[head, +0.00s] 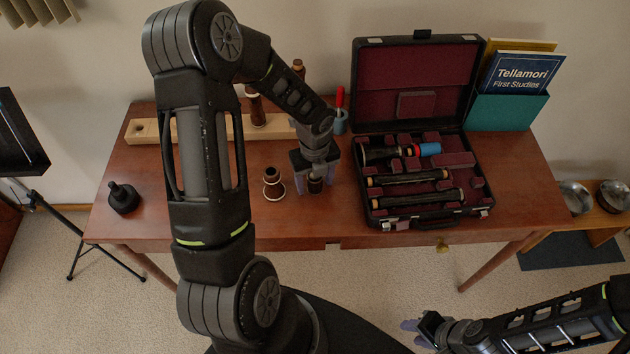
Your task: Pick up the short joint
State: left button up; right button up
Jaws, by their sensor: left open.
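My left gripper (315,174) points down over the table, its fingers apart around or just above a small dark-brown turned piece (316,185). I cannot tell whether the fingers touch it. A brown flared piece with pale rings (273,184) stands upright just left of the gripper. In the open case (432,222), a shorter black joint with pale ends (407,177) lies above a longer black joint (417,199). I cannot tell for sure which piece is the short joint. My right gripper (416,333) is low at the bottom right, off the table; its jaw opening is unclear.
A pale wooden block (150,131) with upright brown pieces stands behind my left arm. A blue-grey cup with a red-handled tool (340,122) is near the case.

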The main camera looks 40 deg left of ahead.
pick_arm(q)
jog(key=shift+c, duration=0.5)
grip_shut()
